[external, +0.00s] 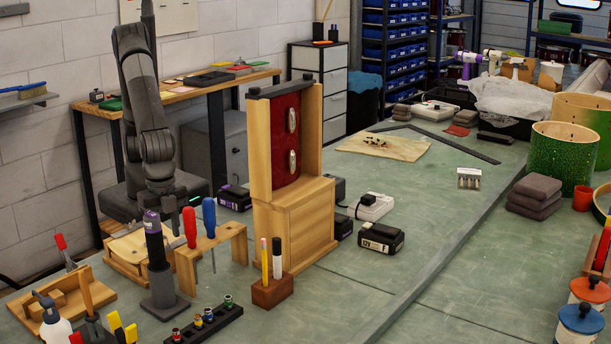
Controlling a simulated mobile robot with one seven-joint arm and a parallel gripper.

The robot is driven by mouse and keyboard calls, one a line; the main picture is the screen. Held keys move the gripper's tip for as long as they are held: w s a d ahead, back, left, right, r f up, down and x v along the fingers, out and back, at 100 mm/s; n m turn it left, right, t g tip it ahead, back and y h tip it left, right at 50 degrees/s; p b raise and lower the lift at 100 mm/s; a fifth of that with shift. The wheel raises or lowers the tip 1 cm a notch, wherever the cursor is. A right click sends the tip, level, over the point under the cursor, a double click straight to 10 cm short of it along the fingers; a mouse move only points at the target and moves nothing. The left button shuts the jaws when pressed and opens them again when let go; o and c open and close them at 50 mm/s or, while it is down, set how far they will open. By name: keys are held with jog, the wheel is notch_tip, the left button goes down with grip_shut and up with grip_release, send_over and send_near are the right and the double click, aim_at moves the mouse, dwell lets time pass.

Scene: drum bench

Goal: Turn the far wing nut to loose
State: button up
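A wooden stand (293,222) on the bench holds a dark red panel (280,137) with two metal lugs on its face. A dark bar lies across its top, with a small dark knob at its near-left end (253,92) and another at its far-right end (308,77). I cannot tell whether these knobs are wing nuts, and no wing shape is clear. My gripper (165,200) points down left of the stand, apart from it, behind the upright tools. Its fingertips are hidden, so I cannot see whether it is open or holds anything.
A purple-topped black tool (155,240) and a wooden rack (212,250) with red and blue screwdrivers stand in front of my gripper. A marker block (272,291) and a socket strip (208,325) lie nearer. Battery packs (381,238) sit right of the stand.

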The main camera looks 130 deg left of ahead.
jog(key=shift+f, duration=1.05)
grip_shut()
